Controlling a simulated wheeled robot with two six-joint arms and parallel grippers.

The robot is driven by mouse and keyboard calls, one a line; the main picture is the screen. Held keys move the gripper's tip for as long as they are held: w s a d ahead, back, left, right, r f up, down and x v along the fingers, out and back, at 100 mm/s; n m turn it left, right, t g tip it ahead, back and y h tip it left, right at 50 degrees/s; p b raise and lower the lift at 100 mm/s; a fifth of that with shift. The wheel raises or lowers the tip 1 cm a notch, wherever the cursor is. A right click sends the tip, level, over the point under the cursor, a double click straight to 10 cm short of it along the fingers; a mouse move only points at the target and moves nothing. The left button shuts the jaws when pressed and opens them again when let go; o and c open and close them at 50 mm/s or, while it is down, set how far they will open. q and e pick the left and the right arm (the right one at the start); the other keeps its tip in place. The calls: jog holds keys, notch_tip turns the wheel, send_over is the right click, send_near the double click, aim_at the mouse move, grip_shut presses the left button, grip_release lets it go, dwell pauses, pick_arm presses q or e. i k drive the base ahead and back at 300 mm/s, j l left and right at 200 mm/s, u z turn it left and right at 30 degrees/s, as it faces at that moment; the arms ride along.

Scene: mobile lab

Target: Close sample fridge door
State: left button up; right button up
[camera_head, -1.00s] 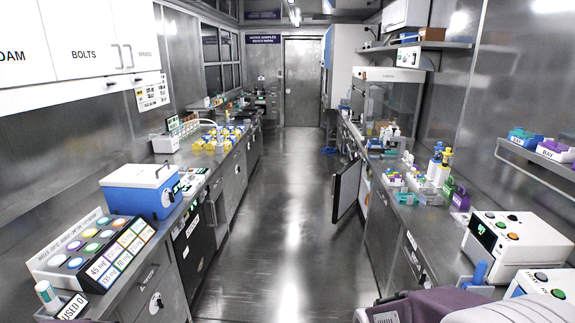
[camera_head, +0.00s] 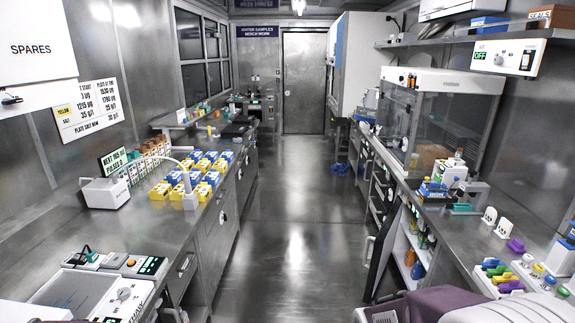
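The sample fridge door (camera_head: 383,252) stands open at the lower right of the head view. It is a dark panel swung out from the right-hand counter into the aisle, seen nearly edge-on, with a pale handle on its aisle side. Behind it the open fridge (camera_head: 417,243) shows white shelves with orange, blue and green bottles. The lower part of the door and fridge is cut off by my own grey and purple body parts. Neither of my grippers shows in the head view.
The left counter (camera_head: 165,235) carries yellow and blue racks (camera_head: 195,177) and devices. The right counter (camera_head: 475,235) carries a glass-sided cabinet (camera_head: 440,118) and coloured tubes.

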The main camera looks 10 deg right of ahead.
aim_at(381, 246)
jog(key=i+j+z, duration=0.15)
jog(key=i+z, duration=0.3)
jog(key=i, duration=0.15)
jog(key=i+j+z, duration=0.3)
jog(key=i+z, duration=0.15)
jog(key=i+j+z, duration=0.45)
jog(key=i+j, duration=0.15)
jog(key=i+j+z, duration=0.5)
jog(key=j, duration=0.15)
jog(key=i+u, duration=0.8)
jog(key=i+l, duration=0.05)
